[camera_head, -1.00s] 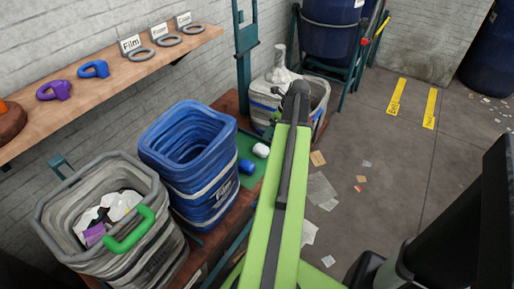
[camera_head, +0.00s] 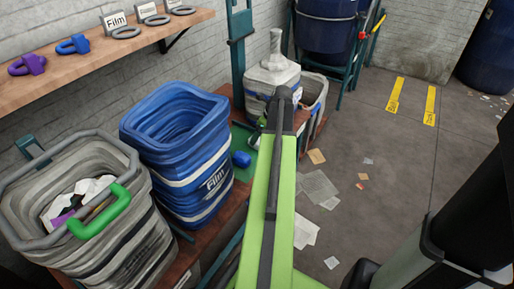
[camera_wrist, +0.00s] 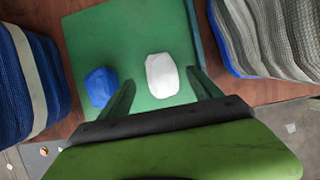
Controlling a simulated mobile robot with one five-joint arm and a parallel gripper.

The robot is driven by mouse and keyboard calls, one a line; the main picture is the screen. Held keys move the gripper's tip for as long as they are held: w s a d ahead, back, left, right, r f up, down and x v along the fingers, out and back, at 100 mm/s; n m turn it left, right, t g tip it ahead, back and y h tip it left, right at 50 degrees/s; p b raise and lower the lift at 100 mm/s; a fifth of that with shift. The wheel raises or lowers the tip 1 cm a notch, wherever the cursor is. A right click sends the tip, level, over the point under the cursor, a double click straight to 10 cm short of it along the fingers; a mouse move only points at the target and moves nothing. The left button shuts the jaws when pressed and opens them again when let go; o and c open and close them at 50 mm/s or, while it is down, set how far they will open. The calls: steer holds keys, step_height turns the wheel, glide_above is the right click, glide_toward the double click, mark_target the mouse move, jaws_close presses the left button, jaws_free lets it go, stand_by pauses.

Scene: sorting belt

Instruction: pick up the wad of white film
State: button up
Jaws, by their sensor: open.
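The wad of white film (camera_wrist: 162,75) lies on a green surface (camera_wrist: 140,28) in the wrist view. A blue wad (camera_wrist: 101,87) lies to its left, a short gap away. My gripper (camera_wrist: 160,84) is open, with one dark green finger on each side of the white wad in the picture. I cannot tell how high the fingers are above the surface, and no contact shows. In the head view the blue wad (camera_head: 241,159) shows beside my arm, while my arm largely hides the white wad.
A blue bin marked Film (camera_head: 205,168) stands left of the green surface, with a grey bin (camera_head: 140,205) of scraps nearer. More grey bins (camera_head: 268,79) stand behind. A shelf (camera_head: 95,63) runs along the wall. Open floor with loose paper (camera_head: 318,190) lies right.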

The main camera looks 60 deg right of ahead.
steer(key=b+x, duration=0.4)
steer(key=x, duration=0.1)
steer(key=shift+d+f, duration=0.15)
steer(key=shift+r, duration=0.2)
steer(key=shift+c, duration=0.3)
steer(key=c, duration=1.3)
steer(key=shift+r+p, duration=0.45)
steer(key=shift+r, duration=0.05)
step_height(320, 180, up, 4)
steer(key=p, duration=0.3)
steer(key=shift+f+p, duration=0.1)
steer(key=shift+p, duration=0.3)
steer(key=s+r+p, duration=0.2)
steer(key=s, duration=0.2)
steer(key=s+r+p, duration=0.2)
steer(key=s, duration=0.1)
steer(key=s+r+p, duration=0.2)
steer(key=s, duration=0.2)
steer(key=shift+s+a+r, duration=0.1)
steer(key=shift+s+a, duration=0.2)
steer(key=shift+s, duration=0.05)
